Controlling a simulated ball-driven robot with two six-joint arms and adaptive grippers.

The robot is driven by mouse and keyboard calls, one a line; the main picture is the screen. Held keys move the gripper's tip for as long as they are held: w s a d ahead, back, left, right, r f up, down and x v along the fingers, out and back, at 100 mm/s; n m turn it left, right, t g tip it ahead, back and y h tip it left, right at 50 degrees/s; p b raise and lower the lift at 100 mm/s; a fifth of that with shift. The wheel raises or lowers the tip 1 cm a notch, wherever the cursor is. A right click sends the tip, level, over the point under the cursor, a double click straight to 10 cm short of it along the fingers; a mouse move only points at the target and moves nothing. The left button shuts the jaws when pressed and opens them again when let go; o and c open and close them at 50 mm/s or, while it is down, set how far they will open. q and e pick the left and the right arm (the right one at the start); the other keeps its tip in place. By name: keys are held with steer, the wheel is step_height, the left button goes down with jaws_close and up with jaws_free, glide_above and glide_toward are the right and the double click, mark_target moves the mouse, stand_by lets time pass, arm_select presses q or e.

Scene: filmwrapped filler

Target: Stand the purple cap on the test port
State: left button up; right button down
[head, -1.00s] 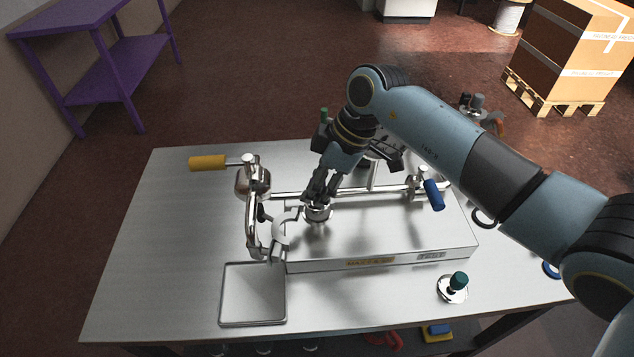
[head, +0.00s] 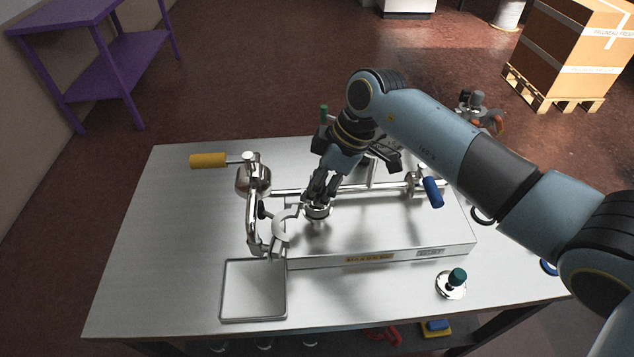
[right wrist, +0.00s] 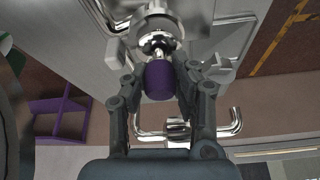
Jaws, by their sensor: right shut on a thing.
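My right gripper (head: 320,196) is shut on the purple knob of the purple cap (right wrist: 160,82), which shows between the fingers in the right wrist view. The cap's shiny metal disc (head: 317,212) sits below the fingertips in the head view; its purple knob is hidden there. Under the disc a short metal stub, seemingly the test port (head: 318,225), rises from the steel box top. The disc appears upright and over the stub, but I cannot tell whether they touch. My left gripper is not in view.
A bent pipe (head: 252,215) with a yellow-handled lever (head: 208,161) and an open grey clamp (head: 283,230) stand just left. A blue-handled valve (head: 433,192) is at right. An empty tray (head: 254,290) and a teal-knobbed cap (head: 452,283) lie in front. The table's left side is clear.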

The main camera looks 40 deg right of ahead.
steer(key=shift+f, duration=0.3)
steer(key=shift+f, duration=0.15)
steer(key=shift+f, duration=0.3)
steer(key=shift+f, duration=0.2)
stand_by(0.7)
steer(key=c, duration=1)
jaws_free()
steer(key=v, duration=1.2)
